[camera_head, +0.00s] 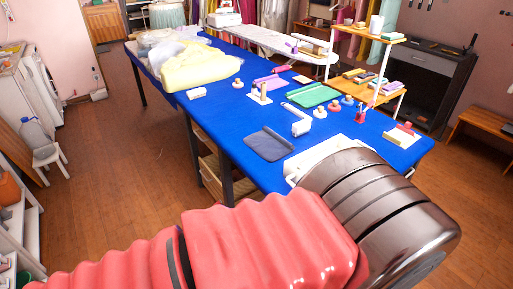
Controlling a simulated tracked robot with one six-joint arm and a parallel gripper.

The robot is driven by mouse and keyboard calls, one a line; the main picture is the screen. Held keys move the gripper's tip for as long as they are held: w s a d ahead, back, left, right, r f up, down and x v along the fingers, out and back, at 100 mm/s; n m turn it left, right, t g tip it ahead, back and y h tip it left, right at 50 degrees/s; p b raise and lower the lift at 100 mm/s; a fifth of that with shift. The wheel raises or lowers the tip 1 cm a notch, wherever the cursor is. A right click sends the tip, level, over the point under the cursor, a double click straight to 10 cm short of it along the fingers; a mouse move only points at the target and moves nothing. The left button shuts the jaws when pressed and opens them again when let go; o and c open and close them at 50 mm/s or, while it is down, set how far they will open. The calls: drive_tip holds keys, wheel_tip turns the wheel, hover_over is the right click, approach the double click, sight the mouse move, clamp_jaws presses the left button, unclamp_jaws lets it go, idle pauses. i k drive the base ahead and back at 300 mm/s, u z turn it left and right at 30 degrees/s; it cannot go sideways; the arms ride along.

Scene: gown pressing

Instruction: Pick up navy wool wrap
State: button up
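A flat, dark navy folded cloth (268,144), which looks like the navy wool wrap, lies on the blue-covered table (230,128) near its front edge. My arm crosses the foreground, with a red ribbed sleeve and a dark metallic joint. My gripper's fingers do not show, so I cannot tell its place relative to the cloth. The dark joint is to the right of and nearer than the cloth. The cloth is uncovered and nothing is seen holding it.
A white handled tool (299,121) stands just behind the cloth. A white flat item (318,156) lies right of it, partly behind my arm. A green cloth (313,95), small pegs and a yellow heap (200,68) lie farther back. A wooden shelf (365,88) stands at right.

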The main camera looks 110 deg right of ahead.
sight(269, 145)
drive_tip(key=z, duration=0.2)
drive_tip(key=i, duration=0.6)
drive_tip(key=z, duration=3.7)
